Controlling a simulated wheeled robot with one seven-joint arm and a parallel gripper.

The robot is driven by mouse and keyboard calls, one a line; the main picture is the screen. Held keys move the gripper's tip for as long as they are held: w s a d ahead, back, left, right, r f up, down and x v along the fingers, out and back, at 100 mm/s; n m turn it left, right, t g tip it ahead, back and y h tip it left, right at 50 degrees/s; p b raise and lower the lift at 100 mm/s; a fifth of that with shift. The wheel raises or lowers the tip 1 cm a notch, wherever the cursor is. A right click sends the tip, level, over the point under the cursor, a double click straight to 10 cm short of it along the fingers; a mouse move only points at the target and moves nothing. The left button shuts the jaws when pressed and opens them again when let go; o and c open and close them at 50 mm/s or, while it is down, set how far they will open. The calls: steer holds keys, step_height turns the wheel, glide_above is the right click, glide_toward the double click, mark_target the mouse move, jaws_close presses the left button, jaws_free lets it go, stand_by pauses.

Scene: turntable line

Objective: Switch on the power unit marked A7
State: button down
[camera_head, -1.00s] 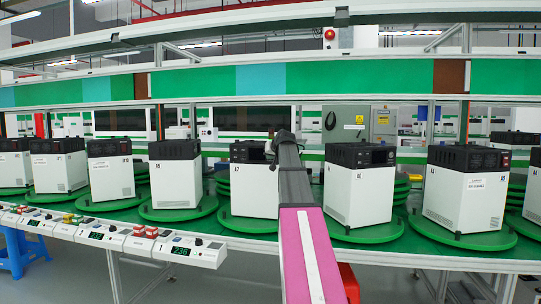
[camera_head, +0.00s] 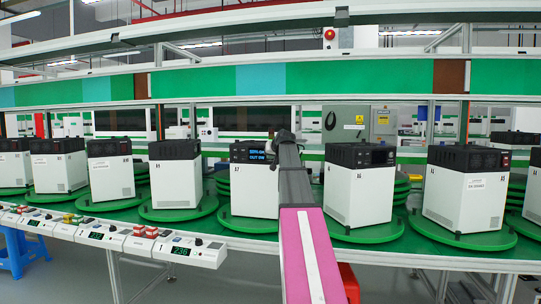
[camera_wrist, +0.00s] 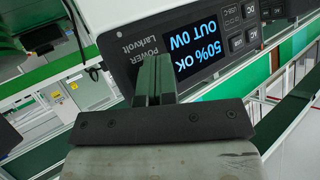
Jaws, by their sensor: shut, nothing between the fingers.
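The power unit marked A7 (camera_head: 252,190) is a white box with a black top on a green round turntable, in the middle of the head view, partly hidden by my arm. Its small display is lit with blue text. In the wrist view the display (camera_wrist: 193,42) reads "50% OK" and "OUT 0W", beside the label "POWER Larkvolt" and several buttons (camera_wrist: 242,28). My gripper (camera_wrist: 153,65) is shut and empty, its fingertips at the front panel near the label. I cannot tell whether they touch. In the head view the fingertips are hidden behind the arm.
A similar unit marked A6 (camera_head: 359,190) stands to the right, with a dark display. More such units on turntables line the green bench (camera_head: 390,256) on both sides. Control boxes with displays (camera_head: 176,249) are along the bench's front left edge.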

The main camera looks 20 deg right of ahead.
steer(key=shift+s+a, duration=0.45)
steer(key=shift+s, duration=0.2)
steer(key=shift+s, duration=0.1)
steer(key=s+a, duration=0.1)
steer(key=s, duration=0.1)
steer(key=s+a, duration=0.1)
steer(key=s, duration=0.1)
steer(key=shift+a, duration=0.4)
stand_by(0.7)
